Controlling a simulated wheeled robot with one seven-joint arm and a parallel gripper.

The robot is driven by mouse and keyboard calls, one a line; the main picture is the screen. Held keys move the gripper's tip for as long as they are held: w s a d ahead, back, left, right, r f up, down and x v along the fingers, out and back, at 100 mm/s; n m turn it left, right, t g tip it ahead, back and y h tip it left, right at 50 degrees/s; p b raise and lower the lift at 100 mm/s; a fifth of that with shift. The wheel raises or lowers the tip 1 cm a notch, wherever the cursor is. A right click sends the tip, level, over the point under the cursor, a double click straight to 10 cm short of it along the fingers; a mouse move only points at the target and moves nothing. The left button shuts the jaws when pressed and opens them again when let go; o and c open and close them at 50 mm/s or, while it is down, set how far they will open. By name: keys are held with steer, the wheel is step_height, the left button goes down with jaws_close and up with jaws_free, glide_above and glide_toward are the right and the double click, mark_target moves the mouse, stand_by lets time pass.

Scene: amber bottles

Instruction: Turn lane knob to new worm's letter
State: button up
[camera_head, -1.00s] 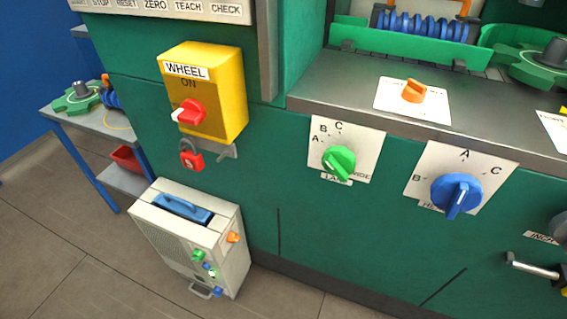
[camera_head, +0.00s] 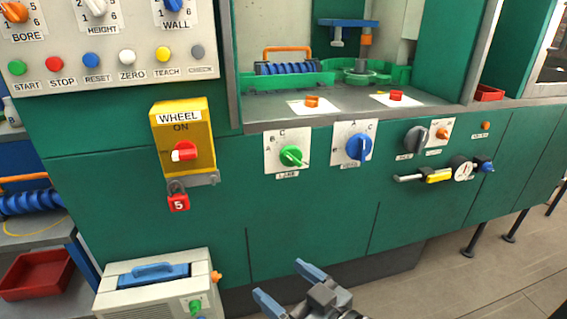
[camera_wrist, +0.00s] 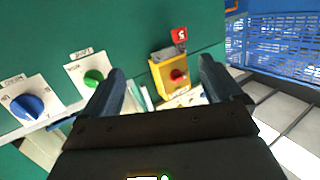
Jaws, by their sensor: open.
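The lane knob is the green knob (camera_head: 291,156) on a white plate with letters A and C readable, on the green machine front. Its pale pointer line slants toward the lower right. It also shows in the wrist view as a green knob (camera_wrist: 93,77), left of my fingers. A blue worm (camera_head: 287,68) with an orange handle lies in the green tray inside the machine. Another blue worm (camera_head: 30,202) with an orange bar lies on the left table; no letter is readable on either. My gripper (camera_head: 289,284) is open and empty, low in front of the machine, below the knob and apart from it.
A blue knob (camera_head: 359,147) is just right of the lane knob. The yellow WHEEL switch box (camera_head: 184,140) with red padlock (camera_head: 178,202) juts out at left. A beige case (camera_head: 158,285) stands below.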

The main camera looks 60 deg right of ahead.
steer(key=w+d+r+m+g+h, duration=0.15)
steer(key=w+d+m+h, duration=0.4)
steer(key=d, duration=0.75)
steer(key=m+g+h, duration=0.2)
glide_toward(293, 163)
steer(key=b+x, duration=0.1)
steer(key=x, duration=0.4)
steer(key=shift+d+r, duration=0.1)
steer(key=shift+p+x, duration=0.45)
steer(key=shift+x, duration=3.1)
steer(key=shift+c, duration=0.2)
steer(key=shift+n, duration=0.25)
steer(key=c, duration=0.9)
